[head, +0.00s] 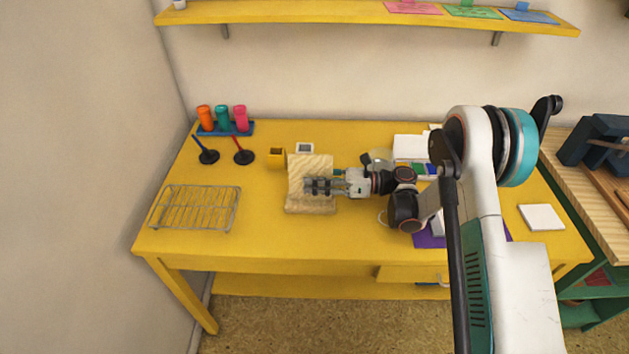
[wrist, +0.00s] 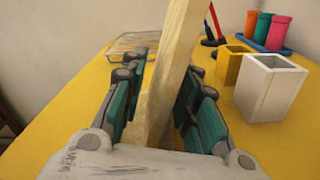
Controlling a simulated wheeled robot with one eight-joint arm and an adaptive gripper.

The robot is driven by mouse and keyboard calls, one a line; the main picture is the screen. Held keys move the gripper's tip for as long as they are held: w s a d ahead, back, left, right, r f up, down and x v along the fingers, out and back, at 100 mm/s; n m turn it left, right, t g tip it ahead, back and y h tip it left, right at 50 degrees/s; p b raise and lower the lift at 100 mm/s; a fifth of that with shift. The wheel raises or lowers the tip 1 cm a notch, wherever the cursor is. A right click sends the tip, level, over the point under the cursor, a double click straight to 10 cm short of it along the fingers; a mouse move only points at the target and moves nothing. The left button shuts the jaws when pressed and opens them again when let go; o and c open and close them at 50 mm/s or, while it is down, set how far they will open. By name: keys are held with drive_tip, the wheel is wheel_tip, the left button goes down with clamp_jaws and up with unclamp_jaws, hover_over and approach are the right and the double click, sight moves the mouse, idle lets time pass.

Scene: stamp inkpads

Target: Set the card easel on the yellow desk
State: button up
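The card easel, a pale wooden stand with a wavy-grained panel (head: 311,168), is upright near the middle of the yellow desk (head: 270,240). My gripper (head: 314,186) reaches it from the right, with its fingers at the panel's mid height. In the wrist view the easel (wrist: 180,50) is seen edge-on and rises between the teal-padded fingers (wrist: 163,85), one on each side. Whether both pads press on the wood is not clear. Whether the easel's foot touches the desk is also hard to tell.
A wire rack (head: 195,208) lies at left. Two stamps (head: 208,156) and a blue tray of coloured cups (head: 226,129) are behind it. A yellow box (head: 276,157) and a white box (head: 304,148) stand behind the easel. The desk front between rack and easel is clear.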

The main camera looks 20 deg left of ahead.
drive_tip(key=shift+r, duration=0.1)
drive_tip(key=shift+w+d+r, duration=0.1)
drive_tip(key=shift+d, duration=0.15)
drive_tip(key=p+v, duration=0.4)
drive_tip(key=v, duration=0.7)
drive_tip(key=shift+d, duration=0.25)
drive_tip(key=shift+w+r, duration=0.15)
drive_tip(key=shift+r, duration=0.25)
wheel_tip(320, 180, up, 10)
drive_tip(key=w+n+t+h, duration=0.2)
drive_tip(key=t+h, duration=0.1)
drive_tip(key=s+d+r+n+t+h, duration=0.3)
drive_tip(key=s+d+r+n+h, duration=0.15)
drive_tip(key=s+d+r, duration=0.35)
drive_tip(key=s+d+r+n+t+h, duration=0.2)
drive_tip(key=s+d+n+h, duration=0.3)
drive_tip(key=s+d, duration=0.3)
drive_tip(key=s+d+r+n+t+h, duration=0.3)
drive_tip(key=s+d+n+h, duration=0.2)
drive_tip(key=s, duration=0.8)
drive_tip(key=d+n, duration=0.2)
drive_tip(key=d, duration=0.2)
drive_tip(key=shift+d+t, duration=0.15)
drive_tip(key=shift+t, duration=0.15)
